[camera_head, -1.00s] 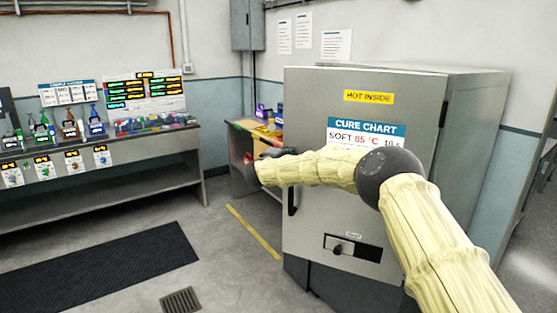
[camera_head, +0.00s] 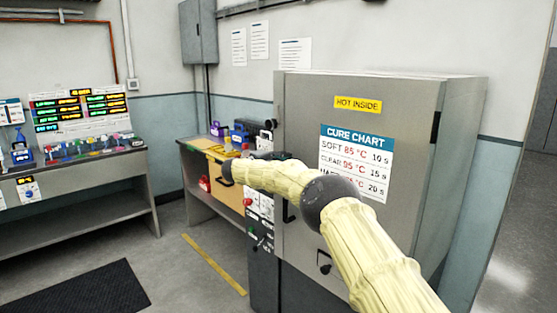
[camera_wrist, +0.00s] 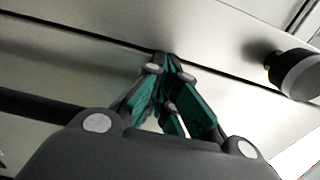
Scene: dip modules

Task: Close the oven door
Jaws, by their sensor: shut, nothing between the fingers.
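The oven (camera_head: 460,140) is a large grey cabinet at the right in the head view. Its door (camera_head: 300,130) faces me, with a yellow HOT INSIDE label and a cure chart. The door looks near flush with the cabinet, but I cannot tell whether a gap is left. A dark handle (camera_head: 289,212) sits low at its left edge. My gripper is mostly hidden behind my sleeved arm in the head view. In the wrist view my gripper (camera_wrist: 165,62) is shut and empty, its tips at or near a dark seam between pale metal panels; contact is unclear.
A dark round knob (camera_wrist: 292,72) stands right of the fingertips in the wrist view. A shelf (camera_head: 95,205) stands farther left. Floor is clear around the black mat (camera_head: 95,288).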

